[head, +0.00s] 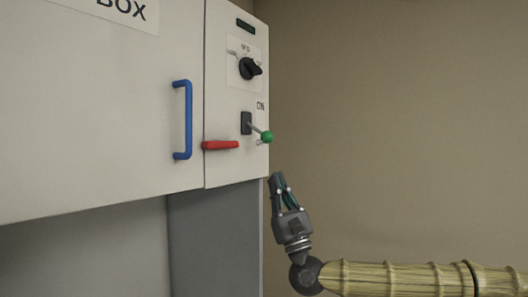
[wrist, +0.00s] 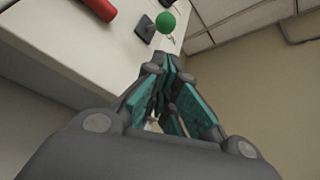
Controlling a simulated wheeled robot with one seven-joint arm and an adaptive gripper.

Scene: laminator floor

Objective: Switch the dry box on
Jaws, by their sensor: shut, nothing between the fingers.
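The dry box (head: 100,110) is a large pale cabinet on the left in the head view, with part of a "BOX" label at its top. Its right panel carries a toggle lever with a green ball (head: 267,137) on a black base, under the marking "ON". In the wrist view the green ball (wrist: 166,22) is at the top, beyond the fingertips. My gripper (head: 276,178) is shut and empty, pointing up, just below the green ball in the picture and apart from it. It also shows in the wrist view (wrist: 170,65).
A black rotary knob (head: 250,68) and a small dark display (head: 245,27) sit above the lever. A red handle (head: 220,145) sticks out left of the lever, and a blue door handle (head: 187,120) is further left. The space right of the cabinet is free before a plain wall (head: 400,120).

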